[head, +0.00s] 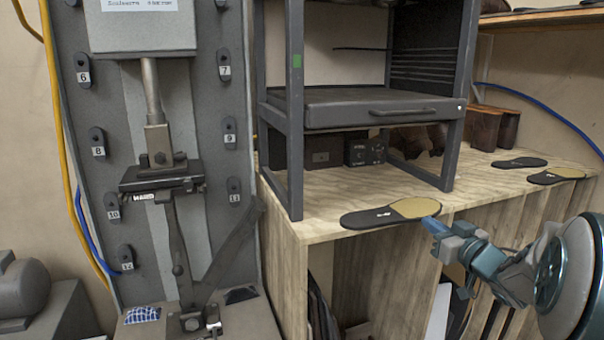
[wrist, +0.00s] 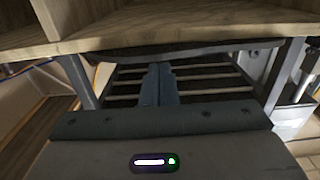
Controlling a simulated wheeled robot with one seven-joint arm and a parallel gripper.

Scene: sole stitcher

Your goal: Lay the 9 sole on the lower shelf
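A dark sole with a tan end (head: 417,207) lies flat on the wooden bench top, at its front edge below the metal rack. Its white mark is too small to read. My gripper (head: 432,226) is just in front of its right end. In the wrist view the fingers (wrist: 160,80) are side by side, with no clear gap. Their tips come close to the sole's dark edge (wrist: 200,48); contact cannot be told. The rack has a dark drawer-like shelf with a handle (head: 370,106).
Two more soles lie farther right on the bench (head: 519,162) (head: 556,175). A dark device (head: 365,151) sits under the rack. The rack's front legs (head: 294,170) flank the space. A numbered panel (head: 97,143) is on the left.

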